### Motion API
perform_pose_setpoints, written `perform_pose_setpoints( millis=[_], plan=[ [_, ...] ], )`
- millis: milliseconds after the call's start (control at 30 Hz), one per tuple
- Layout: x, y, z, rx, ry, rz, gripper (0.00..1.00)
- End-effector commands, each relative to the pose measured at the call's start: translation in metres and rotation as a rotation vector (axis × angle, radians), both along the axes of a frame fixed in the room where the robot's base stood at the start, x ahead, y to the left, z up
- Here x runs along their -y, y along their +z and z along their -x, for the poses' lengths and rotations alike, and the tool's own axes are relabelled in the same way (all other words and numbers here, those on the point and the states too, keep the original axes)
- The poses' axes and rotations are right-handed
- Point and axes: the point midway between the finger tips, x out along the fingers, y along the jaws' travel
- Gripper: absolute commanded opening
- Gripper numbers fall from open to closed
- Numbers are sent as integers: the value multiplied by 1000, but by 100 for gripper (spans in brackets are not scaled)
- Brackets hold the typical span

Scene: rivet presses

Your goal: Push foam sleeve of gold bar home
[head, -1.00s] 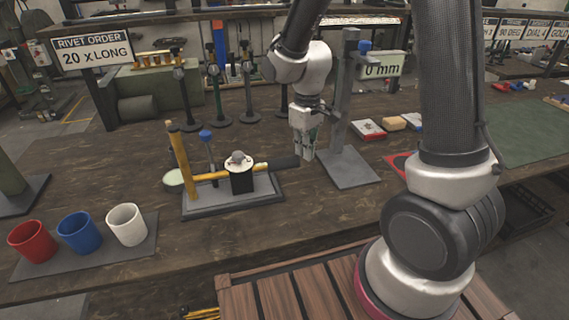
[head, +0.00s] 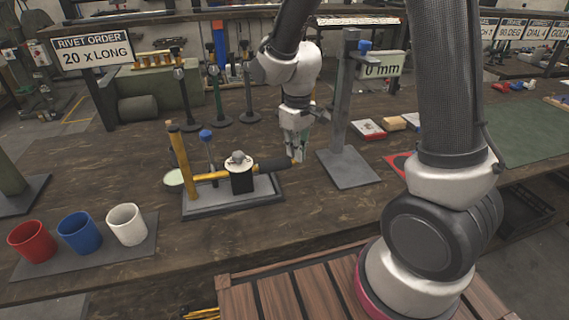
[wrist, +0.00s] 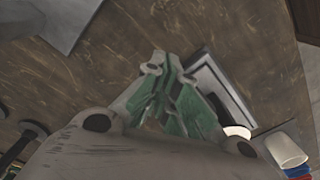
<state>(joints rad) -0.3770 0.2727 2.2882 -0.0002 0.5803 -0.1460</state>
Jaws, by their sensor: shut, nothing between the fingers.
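The gold bar (head: 209,176) lies roughly level on the press base, running through a black block (head: 241,183) with a round pale top. The black foam sleeve (head: 273,164) is around the bar's right part, with its left end close against the block. A small bit of gold shows past the sleeve's right end. My gripper (head: 297,156) is shut and empty, its fingertips down at that right end; whether they touch the sleeve I cannot tell. In the wrist view my green-padded fingers (wrist: 163,70) are together, and the sleeve is hidden.
The press base (head: 232,207) carries an upright gold post (head: 180,153) and a blue-knobbed lever (head: 206,136). A grey stand (head: 345,120) rises just right of my gripper. Red, blue and white cups (head: 127,225) stand at left. The table in front is clear.

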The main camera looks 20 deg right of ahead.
Motion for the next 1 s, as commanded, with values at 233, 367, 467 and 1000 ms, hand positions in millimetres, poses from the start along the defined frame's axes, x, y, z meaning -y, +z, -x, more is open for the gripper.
perform_pose_setpoints(
  millis=[233, 367, 467, 1000],
  plan=[
    [-7, -1, 1, -2, 2, 0, 0],
    [-7, -1, 1, -2, 0, 0, 0],
    [-5, -1, 1, -2, 0, 0, 0],
    [5, 1, 0, 0, 0, 0, 0]
  ],
)
